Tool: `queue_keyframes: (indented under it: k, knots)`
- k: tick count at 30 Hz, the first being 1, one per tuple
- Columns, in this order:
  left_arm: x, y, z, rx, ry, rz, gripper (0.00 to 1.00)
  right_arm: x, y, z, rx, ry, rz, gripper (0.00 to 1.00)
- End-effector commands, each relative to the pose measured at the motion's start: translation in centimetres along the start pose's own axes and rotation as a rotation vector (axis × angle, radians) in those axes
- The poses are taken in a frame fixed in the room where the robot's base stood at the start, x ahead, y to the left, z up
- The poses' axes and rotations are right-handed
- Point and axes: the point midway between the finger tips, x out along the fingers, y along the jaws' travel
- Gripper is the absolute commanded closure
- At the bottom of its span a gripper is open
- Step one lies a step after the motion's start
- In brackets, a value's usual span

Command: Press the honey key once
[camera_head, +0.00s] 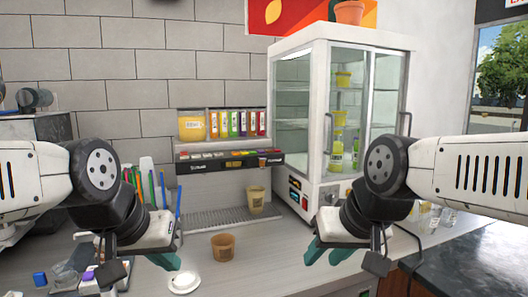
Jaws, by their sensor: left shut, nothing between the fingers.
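A dispenser stands against the tiled wall, with a row of small coloured keys (231,154) along the top of its dark front panel (228,163). The key labels are too small to read, so I cannot tell which is the honey key. A yellow labelled container (192,128) and several coloured packs (237,124) stand above the keys. My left gripper (165,260) is shut and empty, low in front of the dispenser and apart from it. My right gripper (326,252) is low before the glass cabinet, apart from the keys; whether its teal fingers are parted is unclear.
A paper cup (256,199) stands at the right end of the drip grille (215,217). A brown cup (222,246) and a white lid (184,282) are on the counter between my grippers. A glass cabinet (303,125) stands right of the dispenser. Straws and small items crowd the left.

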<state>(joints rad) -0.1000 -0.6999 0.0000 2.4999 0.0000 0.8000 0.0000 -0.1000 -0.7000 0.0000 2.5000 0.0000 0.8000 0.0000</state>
Motion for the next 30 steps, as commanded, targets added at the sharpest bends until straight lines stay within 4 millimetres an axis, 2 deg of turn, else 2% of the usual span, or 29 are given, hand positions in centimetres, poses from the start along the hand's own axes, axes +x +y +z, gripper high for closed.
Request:
queue_keyframes:
  k: [7, 12, 13, 30]
  knots:
    - [0.00, 0.00, 0.00, 0.000, 0.000, 0.000, 1.00, 0.00, 0.00, 0.00, 0.000, 0.000, 0.000, 0.64]
    - [0.00, 0.00, 0.00, 0.000, 0.000, 0.000, 1.00, 0.00, 0.00, 0.00, 0.000, 0.000, 0.000, 0.97]
    - [0.00, 0.00, 0.00, 0.000, 0.000, 0.000, 1.00, 0.00, 0.00, 0.00, 0.000, 0.000, 0.000, 1.00]
    - [0.00, 0.00, 0.00, 0.000, 0.000, 0.000, 1.00, 0.00, 0.00, 0.00, 0.000, 0.000, 0.000, 1.00]
